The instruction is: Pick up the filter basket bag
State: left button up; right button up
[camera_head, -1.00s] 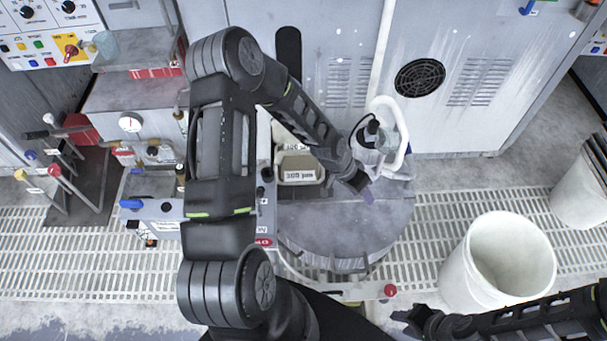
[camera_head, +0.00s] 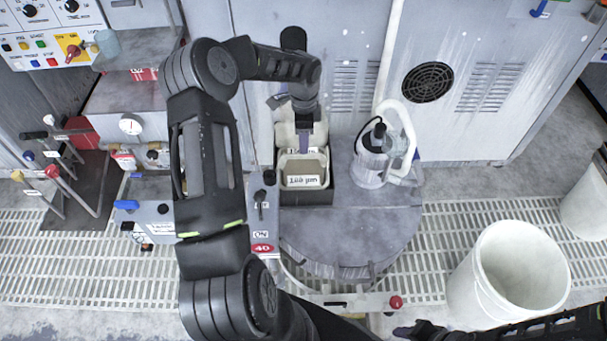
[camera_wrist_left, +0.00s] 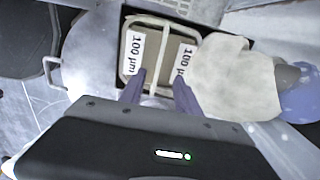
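The filter basket bag (camera_head: 318,164) is a pale, squarish basket with a "100 µm" label, seated in a dark holder on the grey round platform. In the left wrist view the basket (camera_wrist_left: 150,65) shows two labels and a pale strap across its opening. My left gripper (camera_head: 304,141) is over the basket's back side, pointing down. In the left wrist view its two purple fingers (camera_wrist_left: 160,90) are apart, at either side of the strap's near end; contact cannot be told. My right gripper (camera_head: 408,331) is dark and partly cut off at the bottom edge.
A cream cloth-like piece (camera_wrist_left: 235,78) lies beside the basket. A clear jug-like vessel with a white hose (camera_head: 372,165) stands right of it. A white bucket (camera_head: 510,270) is at right. A grey cabinet (camera_head: 470,60) closes off the back. The platform's front (camera_head: 350,230) is clear.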

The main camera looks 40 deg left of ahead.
aim_at(304, 156)
pick_arm(q)
jog(key=shift+f, duration=1.05)
notch_tip(304, 156, down, 5)
jog(key=shift+s+d+f+b, duration=0.1)
jog(key=shift+s+f+b, duration=0.05)
jog(key=shift+b, duration=0.35)
jog(key=shift+c, duration=0.2)
grip_shut()
dwell(0.8)
